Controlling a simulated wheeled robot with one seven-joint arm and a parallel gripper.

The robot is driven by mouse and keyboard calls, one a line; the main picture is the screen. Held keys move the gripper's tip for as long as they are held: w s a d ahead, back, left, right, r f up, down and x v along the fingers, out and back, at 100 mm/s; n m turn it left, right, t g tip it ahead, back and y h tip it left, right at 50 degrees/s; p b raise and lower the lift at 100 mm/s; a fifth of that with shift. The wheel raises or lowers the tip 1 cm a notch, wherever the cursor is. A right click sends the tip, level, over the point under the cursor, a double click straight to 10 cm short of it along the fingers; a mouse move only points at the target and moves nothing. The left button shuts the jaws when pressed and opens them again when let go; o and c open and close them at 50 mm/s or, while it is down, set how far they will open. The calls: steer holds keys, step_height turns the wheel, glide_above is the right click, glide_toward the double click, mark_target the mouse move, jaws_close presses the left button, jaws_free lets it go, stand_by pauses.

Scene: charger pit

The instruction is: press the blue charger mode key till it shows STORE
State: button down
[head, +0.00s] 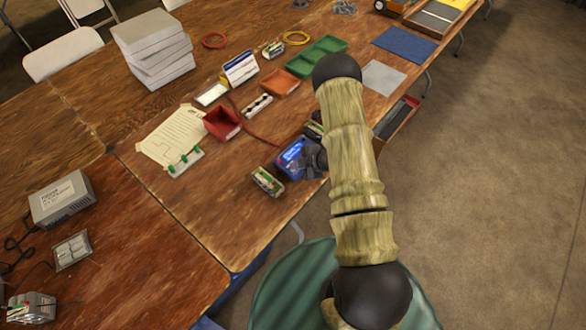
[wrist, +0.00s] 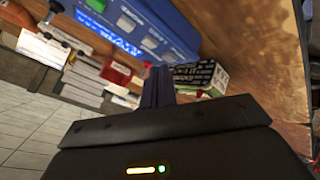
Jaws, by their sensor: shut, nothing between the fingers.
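The blue charger (head: 290,158) lies on the near table close to its right edge in the head view. It also fills the top of the wrist view (wrist: 170,22), tilted. Its lit blue display (wrist: 88,22) carries pale text too small to read. A row of small keys and white labels shows on its face; I cannot tell for sure which key is the mode key. My gripper (head: 312,160) is at the charger's right side, partly covering it. In the wrist view its fingers (wrist: 157,75) are shut and empty, below the keys; contact cannot be told.
A battery pack (head: 267,181) lies just in front of the charger. A red bin (head: 222,123), an orange tray (head: 280,83) and a green tray (head: 316,56) stand behind. A paper sheet (head: 173,135) lies left. A grey power supply (head: 62,198) stands on the left table.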

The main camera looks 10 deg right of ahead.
mark_target(296, 171)
steer(key=shift+r, duration=0.4)
steer(key=shift+r+p, duration=1.8)
steer(key=shift+r, duration=0.7)
